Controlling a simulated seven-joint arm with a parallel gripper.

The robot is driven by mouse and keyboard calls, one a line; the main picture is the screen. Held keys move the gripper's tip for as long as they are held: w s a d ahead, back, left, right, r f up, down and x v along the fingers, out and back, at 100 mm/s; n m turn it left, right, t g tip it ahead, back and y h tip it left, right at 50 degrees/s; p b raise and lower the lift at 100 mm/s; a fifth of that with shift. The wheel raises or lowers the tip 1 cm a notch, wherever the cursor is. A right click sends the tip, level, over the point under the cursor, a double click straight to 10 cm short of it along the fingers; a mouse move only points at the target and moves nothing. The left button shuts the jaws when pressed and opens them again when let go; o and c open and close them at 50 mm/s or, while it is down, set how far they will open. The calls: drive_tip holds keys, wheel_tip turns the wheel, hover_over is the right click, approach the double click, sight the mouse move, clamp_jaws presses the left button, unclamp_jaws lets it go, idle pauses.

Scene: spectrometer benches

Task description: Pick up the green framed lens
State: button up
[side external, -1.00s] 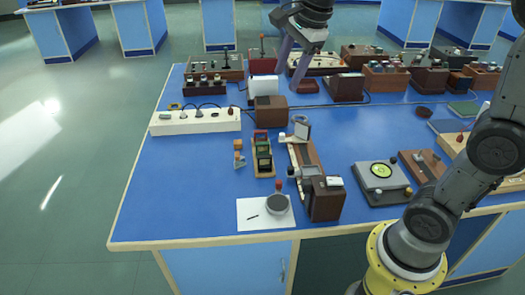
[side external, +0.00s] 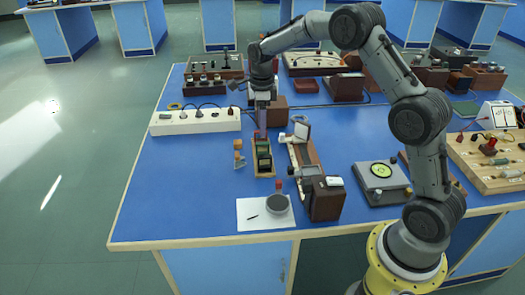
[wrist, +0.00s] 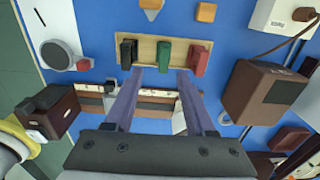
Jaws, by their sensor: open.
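The green framed lens (wrist: 165,54) stands in the middle of a light wooden rack (wrist: 182,43), between a black framed lens (wrist: 128,51) and a red framed lens (wrist: 199,60). The rack (side external: 264,175) also shows in the side view, where my gripper partly hides its far end. My gripper (wrist: 161,74) is open and empty. In the wrist view its fingertips are just below the green lens, one to each side of it. In the side view my gripper (side external: 261,134) points down at the rack's far end. Its exact height above the lenses is hard to tell.
A wooden rail bench with a dark box (side external: 325,199) stands right of the rack. A brown box (side external: 277,107) is behind it, and a white power strip (side external: 195,121) is back left. Small orange pieces (side external: 238,145) stand left. Blue table left of these is clear.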

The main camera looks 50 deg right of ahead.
sight(262, 143)
wheel_tip(262, 143, down, 4)
drive_tip(key=shift+r, duration=0.2)
drive_tip(key=shift+w+d+f, duration=0.1)
drive_tip(key=shift+d+f, duration=0.1)
drive_tip(key=shift+f, duration=1.05)
drive_tip(key=shift+w+d+f, duration=0.1)
drive_tip(key=shift+d+f, duration=0.1)
drive_tip(key=shift+f, duration=1.05)
clamp_jaws()
